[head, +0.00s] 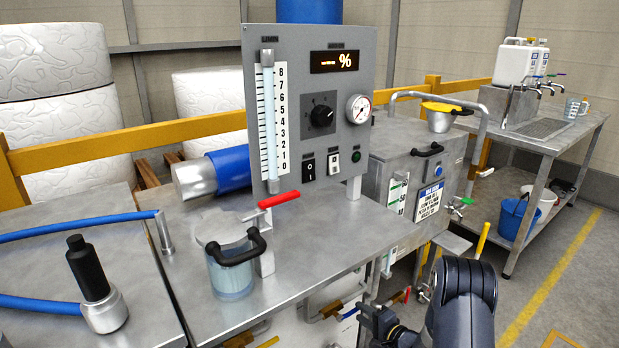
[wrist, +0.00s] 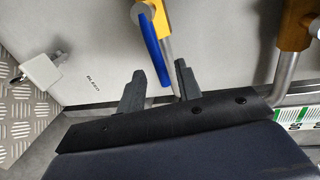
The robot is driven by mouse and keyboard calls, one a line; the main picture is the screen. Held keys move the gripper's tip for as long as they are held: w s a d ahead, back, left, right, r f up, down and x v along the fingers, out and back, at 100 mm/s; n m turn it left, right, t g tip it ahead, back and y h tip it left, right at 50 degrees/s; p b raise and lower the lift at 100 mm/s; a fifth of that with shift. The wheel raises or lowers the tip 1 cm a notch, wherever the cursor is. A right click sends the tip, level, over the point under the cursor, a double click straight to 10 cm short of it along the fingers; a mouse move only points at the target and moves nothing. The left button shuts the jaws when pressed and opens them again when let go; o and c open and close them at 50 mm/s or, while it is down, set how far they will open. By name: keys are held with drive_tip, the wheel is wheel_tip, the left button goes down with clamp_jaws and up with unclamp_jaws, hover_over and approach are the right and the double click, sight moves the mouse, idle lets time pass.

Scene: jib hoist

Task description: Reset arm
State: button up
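My arm's dark end shows at the bottom of the head view, with my gripper (head: 366,318) low beside the front of the bench. In the wrist view my gripper (wrist: 160,70) has its two grey fingers apart. A blue lever (wrist: 152,48) on a yellow-brass valve lies between the fingers in the picture. Neither finger visibly touches it, and its depth relative to the fingertips is unclear. Nothing is visibly gripped.
The bench (head: 320,222) carries a gauge panel (head: 335,90), a lidded clear pot (head: 230,275) and a red-handled lever (head: 279,200). A metal tank (head: 405,170) stands behind. Pipework with valves (head: 335,308) is close to my gripper. Open floor (head: 560,265) lies right.

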sight(356, 309)
drive_tip(key=x, duration=0.3)
drive_tip(key=shift+w+a+f+b, duration=0.15)
drive_tip(key=shift+w+a+b, duration=0.05)
drive_tip(key=shift+a+b, duration=0.1)
drive_tip(key=shift+s+d+r+n, duration=0.1)
drive_tip(key=shift+d+r+n, duration=0.05)
drive_tip(key=shift+r+n, duration=0.55)
drive_tip(key=shift+n, duration=0.2)
drive_tip(key=shift+d, duration=0.1)
